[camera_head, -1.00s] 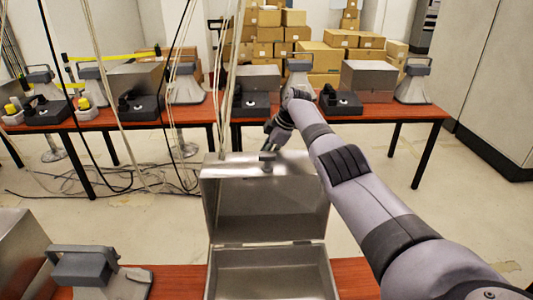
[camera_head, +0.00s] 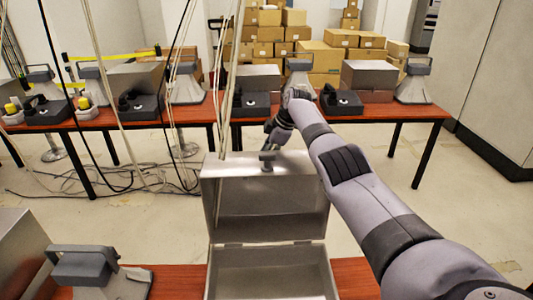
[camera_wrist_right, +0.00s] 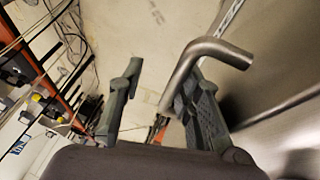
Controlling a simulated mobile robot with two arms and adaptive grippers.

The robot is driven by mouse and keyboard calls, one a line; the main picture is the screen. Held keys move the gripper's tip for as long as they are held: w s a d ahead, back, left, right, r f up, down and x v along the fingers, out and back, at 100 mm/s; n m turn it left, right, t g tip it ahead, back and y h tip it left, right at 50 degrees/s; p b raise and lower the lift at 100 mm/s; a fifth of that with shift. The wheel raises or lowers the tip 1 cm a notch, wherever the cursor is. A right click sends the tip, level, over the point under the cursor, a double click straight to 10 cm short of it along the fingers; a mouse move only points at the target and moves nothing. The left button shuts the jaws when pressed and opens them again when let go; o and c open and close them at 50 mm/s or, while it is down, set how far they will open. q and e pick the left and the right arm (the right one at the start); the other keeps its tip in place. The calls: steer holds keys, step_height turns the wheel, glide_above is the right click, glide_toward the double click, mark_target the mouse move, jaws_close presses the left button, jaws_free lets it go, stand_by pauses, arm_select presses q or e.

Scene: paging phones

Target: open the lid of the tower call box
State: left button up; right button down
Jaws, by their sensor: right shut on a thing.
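The metal tower call box (camera_head: 270,272) stands on the near red table with its lid (camera_head: 272,205) raised upright, hinged at the back. The lid's inner side faces me, and the inside of the box shows. A bent metal handle (camera_wrist_right: 210,52) stands off the lid; its dark end (camera_head: 267,159) shows at the lid's top edge. My right gripper (camera_head: 272,146) is behind the top of the lid, shut on the handle. In the right wrist view, the handle lies against the right finger of the gripper (camera_wrist_right: 158,92). My left gripper is out of view.
A grey horn speaker (camera_head: 88,270) and another metal box (camera_head: 18,258) stand to the left on the near table. A far red table (camera_head: 398,114) carries phones, speakers and metal boxes. Cables hang at the left. Open floor lies between the tables.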

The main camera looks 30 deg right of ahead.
steer(key=shift+s+f, duration=0.25)
steer(key=shift+f, duration=0.95)
steer(key=c, duration=1.7)
jaws_free()
steer(key=shift+w+d+f, duration=0.1)
steer(key=shift+w+f, duration=0.15)
steer(key=shift+w, duration=0.05)
steer(key=shift+c, duration=1.2)
steer(key=w+v, duration=0.1)
steer(key=v, duration=1.3)
steer(key=shift+w+r, duration=0.25)
steer(key=shift+r, duration=0.05)
steer(key=shift+s+r, duration=0.1)
steer(key=shift+s, duration=0.05)
